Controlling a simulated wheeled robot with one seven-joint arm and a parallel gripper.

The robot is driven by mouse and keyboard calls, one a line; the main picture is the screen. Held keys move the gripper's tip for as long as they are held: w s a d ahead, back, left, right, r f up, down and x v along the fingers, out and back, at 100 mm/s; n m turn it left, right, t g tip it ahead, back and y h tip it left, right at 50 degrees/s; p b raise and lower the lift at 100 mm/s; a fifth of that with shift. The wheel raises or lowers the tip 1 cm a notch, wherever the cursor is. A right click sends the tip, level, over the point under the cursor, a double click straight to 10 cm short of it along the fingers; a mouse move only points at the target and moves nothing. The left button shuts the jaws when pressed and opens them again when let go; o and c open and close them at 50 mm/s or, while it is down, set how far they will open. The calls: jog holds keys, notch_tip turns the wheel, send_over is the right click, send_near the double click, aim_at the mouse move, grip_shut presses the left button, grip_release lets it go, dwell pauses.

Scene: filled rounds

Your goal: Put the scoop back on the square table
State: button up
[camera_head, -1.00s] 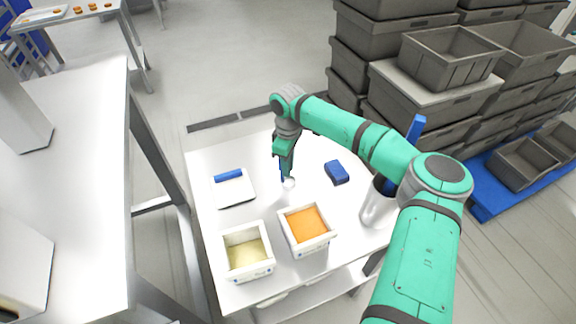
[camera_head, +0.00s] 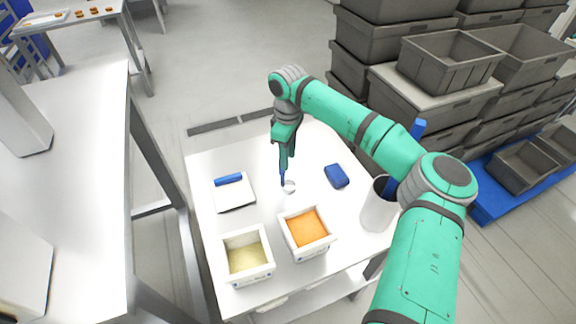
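The scoop (camera_head: 283,179) has a blue handle and a small pale round bowl. It is upright or nearly so below my gripper (camera_head: 287,163), with its bowl low over the middle of the square white table (camera_head: 208,246). I cannot tell whether the bowl touches the tabletop. My gripper points down and appears shut on the upper handle; its fingertips are small and partly hidden. A white tub with orange filling (camera_head: 306,228) and a white tub with pale yellow filling (camera_head: 246,256) stand at the table's front.
A blue-handled scraper (camera_head: 235,195) lies on the table's left side. A dark blue block (camera_head: 336,176) lies to the right, and a white cylinder (camera_head: 378,207) holding blue-handled things stands at the right edge. A long bench (camera_head: 85,180) is at left; grey crates (camera_head: 450,60) are stacked behind.

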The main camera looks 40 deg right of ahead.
jog(key=shift+r, duration=2.75)
